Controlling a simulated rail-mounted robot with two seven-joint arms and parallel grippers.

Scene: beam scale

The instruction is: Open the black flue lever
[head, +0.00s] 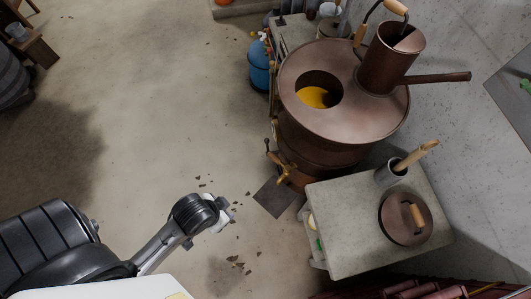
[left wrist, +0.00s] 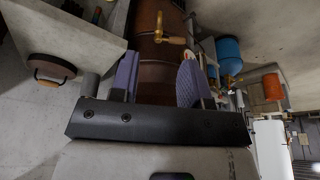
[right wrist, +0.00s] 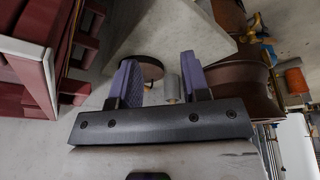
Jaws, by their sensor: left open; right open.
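I cannot make out a black flue lever for certain in any view. The large copper still (head: 330,125) stands right of centre in the head view, with a round opening showing yellow-orange inside. A brass tap (head: 285,170) with a wooden handle is low on its front; it also shows in the left wrist view (left wrist: 172,40). My left gripper (head: 222,214) is over the floor, left of the still and apart from it. Its fingers (left wrist: 158,62) are open and empty. My right gripper (right wrist: 158,62) is open and empty, seen only in its own wrist view.
A pale cabinet (head: 345,235) right of the tap carries a copper lid (head: 396,232) and a grey cup (head: 386,177) with a wooden-handled tool. A blue tank (head: 259,68) stands behind. Dark red shelving (right wrist: 30,60) is at the right wrist view's left. The floor at left is mostly clear.

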